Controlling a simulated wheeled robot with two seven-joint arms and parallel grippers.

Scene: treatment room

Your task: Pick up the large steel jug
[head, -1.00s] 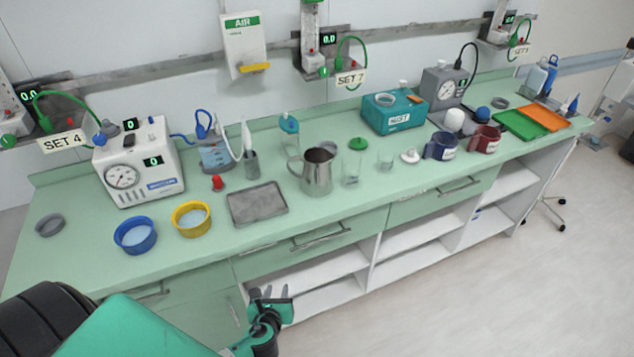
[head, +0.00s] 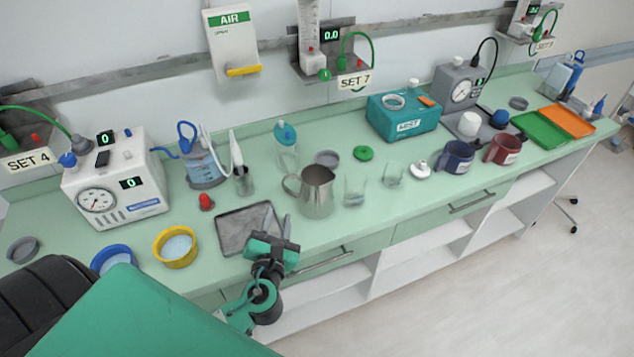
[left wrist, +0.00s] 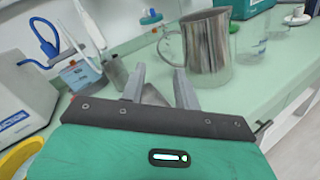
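The large steel jug (head: 317,192) stands upright on the green counter, its handle toward the left. It also shows in the left wrist view (left wrist: 207,45), ahead and to the right of the fingers. My left gripper (head: 270,222) is over the front right part of the grey tray, left of and nearer than the jug. In the left wrist view its two fingers (left wrist: 160,88) are apart with nothing held between them; the gripper does not touch the jug. My right gripper is not in view.
The grey metal tray (head: 232,232) lies left of the jug. Clear glasses (head: 355,190) stand close on its right. A blue-capped bottle (head: 286,145) and grey lid (head: 327,158) are behind it. The yellow bowl (head: 176,252) is left of the tray.

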